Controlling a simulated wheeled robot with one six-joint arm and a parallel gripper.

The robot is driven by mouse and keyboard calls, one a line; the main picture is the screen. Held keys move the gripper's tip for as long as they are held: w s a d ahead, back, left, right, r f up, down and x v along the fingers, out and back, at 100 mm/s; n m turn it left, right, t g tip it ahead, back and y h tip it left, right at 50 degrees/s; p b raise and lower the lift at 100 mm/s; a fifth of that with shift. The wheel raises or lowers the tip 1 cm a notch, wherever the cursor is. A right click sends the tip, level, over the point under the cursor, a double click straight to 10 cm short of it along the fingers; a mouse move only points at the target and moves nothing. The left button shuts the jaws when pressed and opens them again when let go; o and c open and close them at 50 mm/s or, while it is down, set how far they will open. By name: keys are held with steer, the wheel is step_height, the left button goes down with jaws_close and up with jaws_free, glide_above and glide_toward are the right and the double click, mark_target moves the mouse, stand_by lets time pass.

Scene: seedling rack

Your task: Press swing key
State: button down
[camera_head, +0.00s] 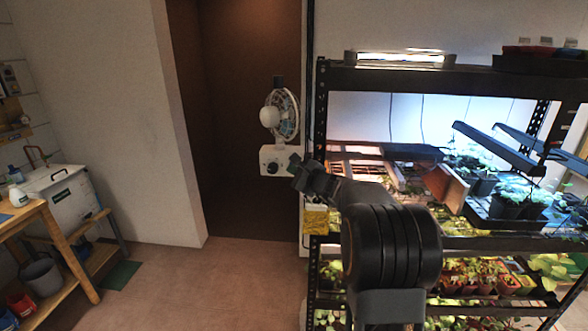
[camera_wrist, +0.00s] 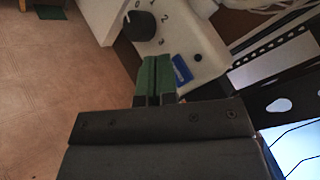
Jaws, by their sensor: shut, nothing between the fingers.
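A white fan (camera_head: 287,117) with a control box (camera_head: 274,160) below it is at the rack's left post in the head view. In the wrist view the white control box (camera_wrist: 205,38) has a black knob (camera_wrist: 138,26) marked 0 to 3, a blue key (camera_wrist: 182,69) and a small black dot (camera_wrist: 198,58). I cannot read a swing label. My gripper (camera_wrist: 153,76) is shut and empty, its green fingertips just left of the blue key and below the knob. Contact cannot be told. In the head view my gripper (camera_head: 294,163) is at the box's right side.
The seedling rack (camera_head: 321,110) with plants and lamps stands to the right, its perforated post close to the box. A wooden bench (camera_head: 68,245) with a white bin (camera_head: 62,202) is at the left. The floor (camera_head: 190,285) between is clear.

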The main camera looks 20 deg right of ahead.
steer(key=s+a+b, duration=0.3)
steer(key=s+b, duration=0.1)
steer(key=s, duration=0.1)
stand_by(0.4)
steer(key=shift+s, duration=0.1)
stand_by(0.4)
